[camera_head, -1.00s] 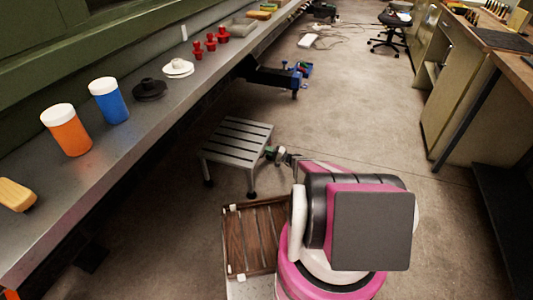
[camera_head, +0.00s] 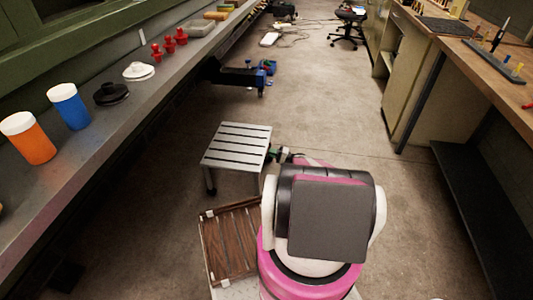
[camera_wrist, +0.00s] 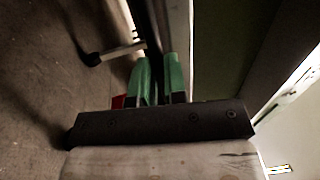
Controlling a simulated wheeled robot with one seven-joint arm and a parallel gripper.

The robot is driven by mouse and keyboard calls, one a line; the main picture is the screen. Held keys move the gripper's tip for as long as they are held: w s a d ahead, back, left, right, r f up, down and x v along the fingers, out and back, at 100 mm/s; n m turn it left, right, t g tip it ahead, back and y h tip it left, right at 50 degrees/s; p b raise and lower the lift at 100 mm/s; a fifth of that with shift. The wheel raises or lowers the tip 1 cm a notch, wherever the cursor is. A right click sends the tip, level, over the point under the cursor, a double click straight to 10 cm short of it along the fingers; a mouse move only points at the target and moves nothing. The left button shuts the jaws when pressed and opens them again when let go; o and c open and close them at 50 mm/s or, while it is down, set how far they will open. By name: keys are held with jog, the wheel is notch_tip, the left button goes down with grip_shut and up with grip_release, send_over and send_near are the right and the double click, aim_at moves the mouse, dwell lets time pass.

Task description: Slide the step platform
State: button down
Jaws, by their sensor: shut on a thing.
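The step platform (camera_head: 237,147) is a low grey slatted stand on dark-footed legs, upright on the concrete floor. It is just ahead of my base, right of the long bench. My gripper (camera_head: 279,155) is at the platform's right side, partly hidden behind my arm. In the wrist view, its green fingertips (camera_wrist: 158,82) are close together, shut on a dark, narrow part of the platform's frame. A leg and foot of the platform (camera_wrist: 92,58) show at the upper left there. The exact contact is dim and partly hidden.
The long grey bench (camera_head: 120,120) runs along the left, bearing bottles and red parts. A blue-ended dark beam (camera_head: 240,77) juts from below it beyond the platform. A wooden workbench (camera_head: 480,50) stands right. The middle floor (camera_head: 325,110) is clear; an office chair (camera_head: 348,25) is far back.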

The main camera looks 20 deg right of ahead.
dwell(0.3)
jog(key=c, duration=1.2)
grip_release()
jog(key=shift+o, duration=0.2)
jog(key=shift+s+d, duration=0.1)
jog(key=shift+d, duration=0.05)
jog(key=v, duration=1)
jog(key=shift+d, duration=0.25)
jog(key=shift+s+f, duration=0.1)
